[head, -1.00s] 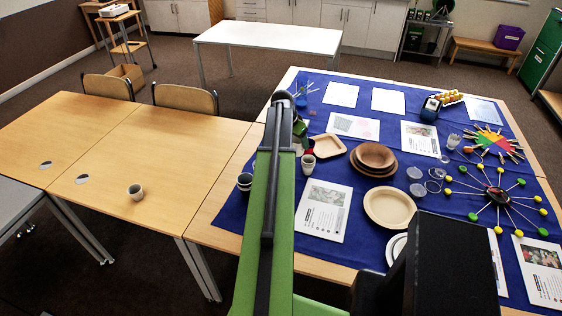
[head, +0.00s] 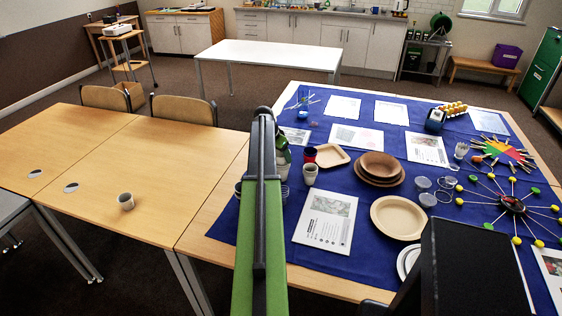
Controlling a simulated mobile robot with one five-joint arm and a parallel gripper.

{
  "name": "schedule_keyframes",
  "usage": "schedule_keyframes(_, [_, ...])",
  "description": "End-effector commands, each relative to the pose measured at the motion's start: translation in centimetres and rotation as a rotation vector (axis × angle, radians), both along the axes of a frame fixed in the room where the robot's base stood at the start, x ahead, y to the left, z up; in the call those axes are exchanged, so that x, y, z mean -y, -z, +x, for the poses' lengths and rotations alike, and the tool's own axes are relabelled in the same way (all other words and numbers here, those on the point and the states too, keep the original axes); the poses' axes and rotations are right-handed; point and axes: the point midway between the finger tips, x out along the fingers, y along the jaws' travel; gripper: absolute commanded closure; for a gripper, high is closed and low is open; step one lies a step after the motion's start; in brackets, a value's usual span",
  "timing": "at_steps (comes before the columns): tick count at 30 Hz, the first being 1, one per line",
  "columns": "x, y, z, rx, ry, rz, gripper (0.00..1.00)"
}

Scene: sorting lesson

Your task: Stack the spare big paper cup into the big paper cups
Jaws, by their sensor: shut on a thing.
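My gripper (head: 284,157) is partly hidden behind my green arm, over the left part of the blue cloth. It is shut on a pale paper cup (head: 283,172), of which only part shows beside the arm. Another pale paper cup (head: 310,174) stands upright just to the right, apart from it. I cannot tell cup sizes surely.
A dark red cup (head: 310,155) stands behind the right-hand pale cup. The left wooden table (head: 165,160) is mostly clear.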

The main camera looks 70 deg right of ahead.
Motion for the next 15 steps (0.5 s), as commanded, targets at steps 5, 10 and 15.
schedule_keyframes(5, [0.0, -0.2, 0.0, 0.0, 0.0, 0.0, 0.72])
schedule_keyframes(10, [0.0, 0.4, -0.1, 0.0, 0.0, 0.0, 0.72])
schedule_keyframes(15, [0.0, 0.9, -0.1, 0.0, 0.001, 0.0, 0.72])
